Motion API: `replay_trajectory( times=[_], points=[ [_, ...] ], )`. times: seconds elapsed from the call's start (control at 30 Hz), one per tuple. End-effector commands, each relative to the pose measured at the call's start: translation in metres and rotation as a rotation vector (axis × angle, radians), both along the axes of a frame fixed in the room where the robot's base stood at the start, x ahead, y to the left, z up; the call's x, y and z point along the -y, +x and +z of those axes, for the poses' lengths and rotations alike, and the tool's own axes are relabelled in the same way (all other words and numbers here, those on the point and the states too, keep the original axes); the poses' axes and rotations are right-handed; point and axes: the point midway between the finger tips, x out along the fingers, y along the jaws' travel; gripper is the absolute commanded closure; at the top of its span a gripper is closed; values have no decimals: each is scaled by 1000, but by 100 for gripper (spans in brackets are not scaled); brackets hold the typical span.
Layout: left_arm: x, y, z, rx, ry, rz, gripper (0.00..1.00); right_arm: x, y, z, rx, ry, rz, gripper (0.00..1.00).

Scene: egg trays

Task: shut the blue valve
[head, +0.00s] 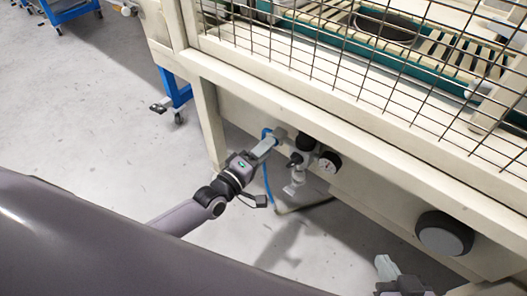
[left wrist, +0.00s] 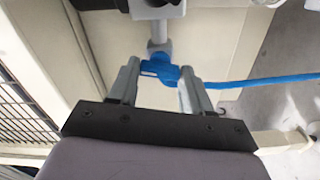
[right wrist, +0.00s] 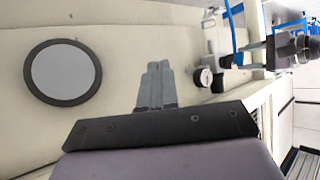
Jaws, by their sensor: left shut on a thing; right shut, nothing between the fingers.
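The blue valve (left wrist: 160,69) sits on a grey fitting on the machine's cream side panel, with a blue hose leading off to the right in the left wrist view. My left gripper (left wrist: 158,78) has one finger on each side of the valve and is shut on it. In the head view the left gripper (head: 268,143) reaches the panel and mostly hides the valve; a bit of blue (head: 266,132) shows beside the fingers. My right gripper (right wrist: 155,72) is shut and empty, in front of the cream panel; in the head view it shows at the bottom right (head: 386,265).
A pressure gauge (head: 330,162) and a regulator with a clear bowl (head: 295,182) are right beside my left gripper. A wire mesh guard (head: 380,60) stands above. The floor (head: 100,130) at left is mostly clear.

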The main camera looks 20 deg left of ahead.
Motion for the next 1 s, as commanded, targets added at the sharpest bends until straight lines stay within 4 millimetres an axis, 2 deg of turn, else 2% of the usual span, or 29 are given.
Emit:
replay_trajectory(
  times=[0.4,1.0],
  points=[
    [0,-1,-2,-74,-197,-1,82,-4,4,3,18,0,10,100],
    [0,-1,-1,-88,-232,0,82,-6,4,4,23,2,14,100]
  ],
)
